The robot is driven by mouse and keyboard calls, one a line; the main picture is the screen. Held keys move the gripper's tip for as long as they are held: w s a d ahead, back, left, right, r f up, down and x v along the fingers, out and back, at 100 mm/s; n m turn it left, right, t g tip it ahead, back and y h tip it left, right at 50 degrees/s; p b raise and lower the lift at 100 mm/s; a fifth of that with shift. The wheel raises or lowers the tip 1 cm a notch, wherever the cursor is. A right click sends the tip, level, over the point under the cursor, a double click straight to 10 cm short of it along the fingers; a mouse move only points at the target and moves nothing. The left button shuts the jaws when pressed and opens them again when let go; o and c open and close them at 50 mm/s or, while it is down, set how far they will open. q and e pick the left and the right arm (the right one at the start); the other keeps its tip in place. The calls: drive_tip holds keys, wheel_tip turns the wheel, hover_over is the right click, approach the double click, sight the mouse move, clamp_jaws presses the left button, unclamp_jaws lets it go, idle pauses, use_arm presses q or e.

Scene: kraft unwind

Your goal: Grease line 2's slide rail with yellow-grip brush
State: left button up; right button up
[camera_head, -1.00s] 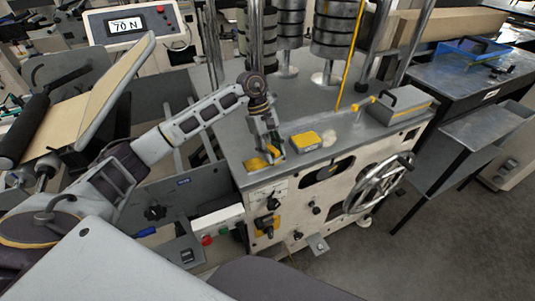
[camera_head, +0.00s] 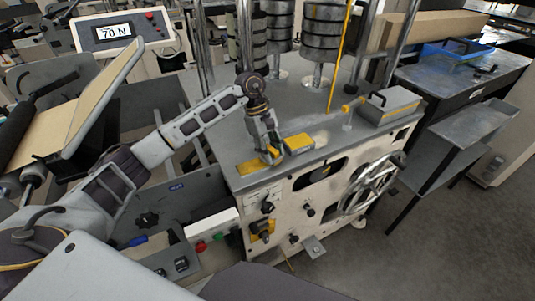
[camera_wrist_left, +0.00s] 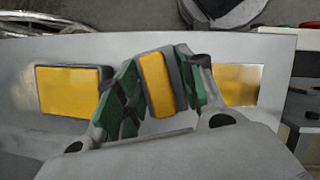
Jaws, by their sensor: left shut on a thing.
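My left gripper (camera_head: 267,156) is low over the front left of the grey machine top (camera_head: 222,140). In the left wrist view its green-padded fingers (camera_wrist_left: 155,92) are shut on a small yellow-faced block (camera_wrist_left: 156,84) with dark sides. I cannot tell whether this block is the brush's yellow grip; no bristles show. A larger yellow-topped block (camera_wrist_left: 70,90) lies beside the gripper; the head view also shows it (camera_head: 299,143). A flat yellow patch (camera_wrist_left: 238,85) lies on the gripper's other side. I cannot make out which part is line 2's slide rail. My right gripper is out of view.
A grey box (camera_head: 390,105) with a yellow-ended handle sits at the machine top's right. A thin yellow rod (camera_head: 340,60) and stacked dark discs (camera_head: 322,35) stand behind. A handwheel (camera_head: 372,185) projects from the front. Open floor lies at the right.

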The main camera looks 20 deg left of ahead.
use_arm(q)
drive_tip(key=shift+w+d+r, duration=0.1)
drive_tip(key=shift+w+d, duration=0.3)
drive_tip(key=shift+w, duration=0.05)
drive_tip(key=shift+w+d+b, duration=0.35)
drive_tip(key=shift+w+d, duration=0.1)
drive_tip(key=shift+w, duration=0.1)
drive_tip(key=shift+a+f, duration=0.1)
drive_tip(key=shift+f, duration=0.1)
drive_tip(key=shift+w+f+b, duration=0.1)
drive_tip(key=shift+b, duration=0.3)
